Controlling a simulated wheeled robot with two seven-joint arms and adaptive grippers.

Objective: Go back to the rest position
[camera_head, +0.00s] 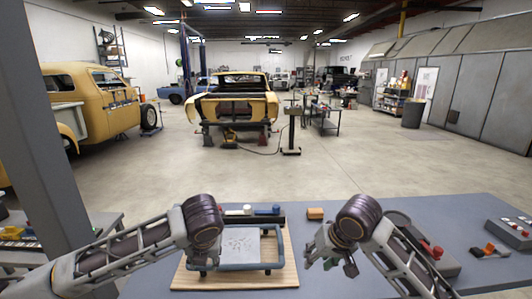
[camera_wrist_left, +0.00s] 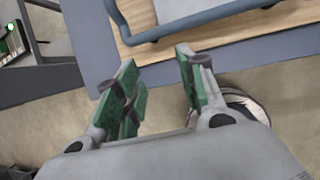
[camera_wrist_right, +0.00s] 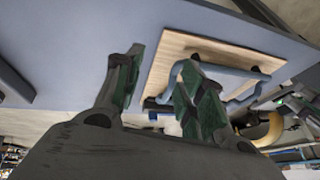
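My right gripper (camera_head: 332,262) hangs above the workbench, just right of a wooden board. In the right wrist view its green fingers (camera_wrist_right: 158,75) stand apart with nothing between them. My left gripper's green fingers (camera_wrist_left: 160,68) also stand apart and empty in the left wrist view, near the bench's front edge. In the head view the left fingers are hard to make out below the wrist. The wooden board (camera_head: 289,268) lies on the blue-grey bench and carries a grey panel with blue tubular handles (camera_head: 240,267).
The bench top (camera_head: 440,212) also holds an orange-brown block (camera_head: 315,214), a grey box with a red knob (camera_head: 432,252) and small controls at the right. A grey post (camera_head: 45,120) stands at the left. Yellow car shells (camera_head: 235,103) stand farther off on open floor.

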